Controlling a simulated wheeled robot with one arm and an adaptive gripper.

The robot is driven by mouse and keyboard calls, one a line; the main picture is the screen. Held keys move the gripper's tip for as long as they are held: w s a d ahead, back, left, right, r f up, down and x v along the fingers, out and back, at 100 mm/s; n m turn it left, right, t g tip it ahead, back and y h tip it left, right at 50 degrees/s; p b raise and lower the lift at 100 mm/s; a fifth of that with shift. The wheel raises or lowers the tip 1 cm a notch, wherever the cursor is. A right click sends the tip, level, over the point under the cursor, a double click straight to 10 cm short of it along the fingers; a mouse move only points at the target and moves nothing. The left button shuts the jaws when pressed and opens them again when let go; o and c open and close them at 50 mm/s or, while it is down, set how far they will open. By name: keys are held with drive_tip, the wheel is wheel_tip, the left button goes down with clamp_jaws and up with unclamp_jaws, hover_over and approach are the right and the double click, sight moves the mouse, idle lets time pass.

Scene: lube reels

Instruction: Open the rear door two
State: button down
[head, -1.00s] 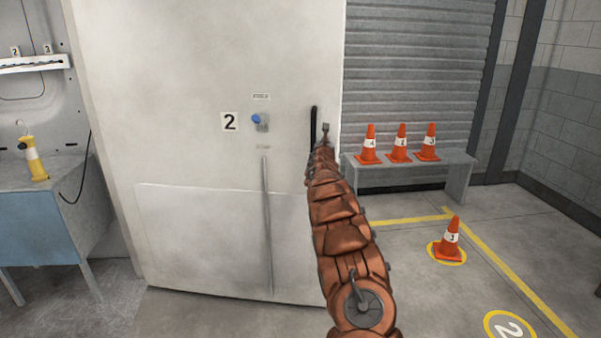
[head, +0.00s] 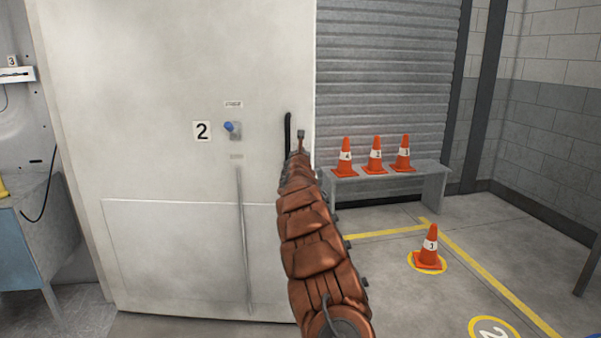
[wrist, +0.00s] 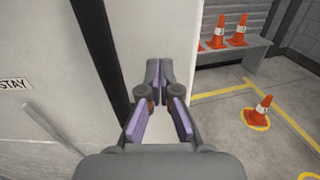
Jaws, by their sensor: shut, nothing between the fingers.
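The rear door two (head: 150,165) is a large pale panel with a "2" label (head: 202,131). A blue knob (head: 231,127) sits on a small metal plate beside the label. A black vertical handle (head: 288,132) is near the door's right edge; it also shows large in the wrist view (wrist: 103,50). My gripper (head: 301,134) is just right of the handle, by the door's edge. In the wrist view my gripper (wrist: 159,66) is shut and empty, in front of the pale edge strip, apart from the handle. I cannot tell whether the door is ajar.
A grey bench (head: 435,185) with three orange cones stands right of the door. Another cone (head: 429,248) stands on a yellow floor circle. A blue-sided workbench (head: 25,235) is at left. The floor at front right is mostly clear.

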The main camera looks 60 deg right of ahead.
drive_tip(key=b+v, duration=1)
drive_tip(key=shift+a+b, duration=0.3)
drive_tip(key=shift+a, duration=0.1)
idle(0.7)
drive_tip(key=shift+s, duration=0.1)
